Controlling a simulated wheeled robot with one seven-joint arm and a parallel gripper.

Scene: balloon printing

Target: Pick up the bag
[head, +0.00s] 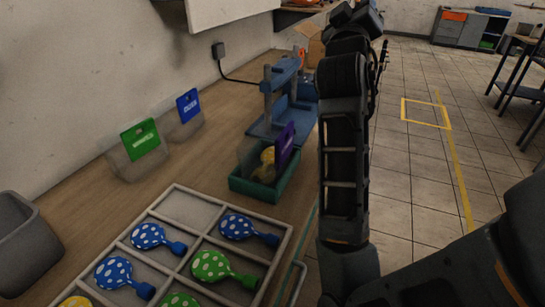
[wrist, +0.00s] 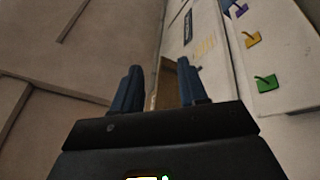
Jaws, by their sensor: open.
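A clear bag with a purple header (head: 285,147) stands in a small green tray (head: 262,196), with something yellow showing inside or behind it. A clear bag with a green header (head: 138,145) and one with a blue header (head: 187,110) stand on the wooden bench near the wall. My arm rises upright right of the tray in the head view, and its upper end is well above the bench. In the wrist view my gripper (wrist: 160,70) has its two blue fingers apart with nothing between them. No bag shows in the wrist view.
A partitioned tray (head: 190,208) holds blue and green dotted balloons at the front. A blue press-like device (head: 282,100) stands behind the green tray. A grey bin (head: 30,245) is at left. Purple, yellow and green hooks (wrist: 253,40) show on a white panel.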

